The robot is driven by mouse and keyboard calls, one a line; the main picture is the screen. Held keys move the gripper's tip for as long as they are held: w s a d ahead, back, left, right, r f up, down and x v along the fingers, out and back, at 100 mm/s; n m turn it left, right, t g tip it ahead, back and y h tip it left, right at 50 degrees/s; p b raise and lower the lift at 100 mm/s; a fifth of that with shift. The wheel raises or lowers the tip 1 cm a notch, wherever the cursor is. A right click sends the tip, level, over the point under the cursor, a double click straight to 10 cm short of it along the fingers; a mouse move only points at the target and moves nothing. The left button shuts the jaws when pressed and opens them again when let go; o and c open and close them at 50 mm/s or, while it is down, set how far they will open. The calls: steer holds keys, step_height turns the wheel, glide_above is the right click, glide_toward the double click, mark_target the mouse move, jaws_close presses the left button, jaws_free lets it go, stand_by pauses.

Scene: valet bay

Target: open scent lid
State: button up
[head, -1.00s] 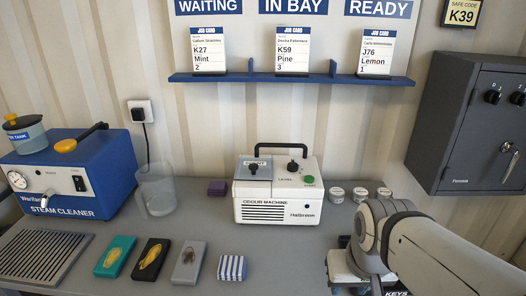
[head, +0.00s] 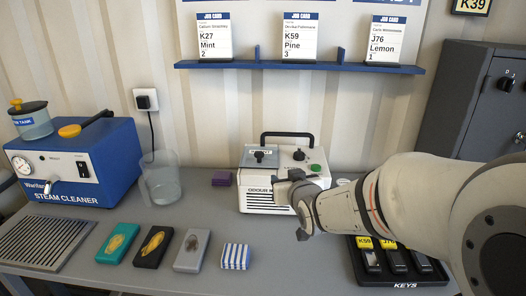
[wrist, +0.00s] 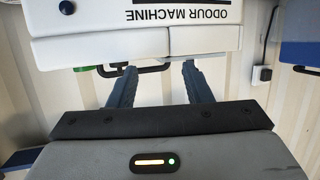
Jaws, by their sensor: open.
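The white odour machine (head: 255,200) stands at the back of the bench with its black handle raised. Its grey scent lid (head: 260,158), with a small dark knob, lies flat and looks closed on the top left. My gripper (head: 291,207) is open and empty in front of the machine's right side, hiding part of its front. In the wrist view the machine (wrist: 150,42) appears upside down, beyond the two spread fingers of my gripper (wrist: 158,75). The lid is not clearly seen there.
A blue steam cleaner (head: 80,165), a clear jug (head: 160,180) and a purple block (head: 220,178) stand to the left. Several boxes and a striped block (head: 235,256) lie in front. A key tray (head: 400,282) is at front right; a shelf (head: 300,66) hangs above.

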mark_target(260, 156)
steer(key=w+a+t+y, duration=0.1)
steer(key=w+a, duration=0.1)
steer(key=w, duration=0.1)
steer(key=w+a+r, duration=0.1)
steer(key=w+a, duration=0.2)
steer(key=w+a+n+t+y, duration=0.1)
steer(key=w+a, duration=0.1)
steer(key=w, duration=0.1)
steer(key=shift+w+a+r+t+y+p, duration=0.3)
steer(key=shift+w+r+p, duration=0.1)
steer(key=shift+c, duration=0.3)
jaws_close()
steer(key=shift+a, duration=0.1)
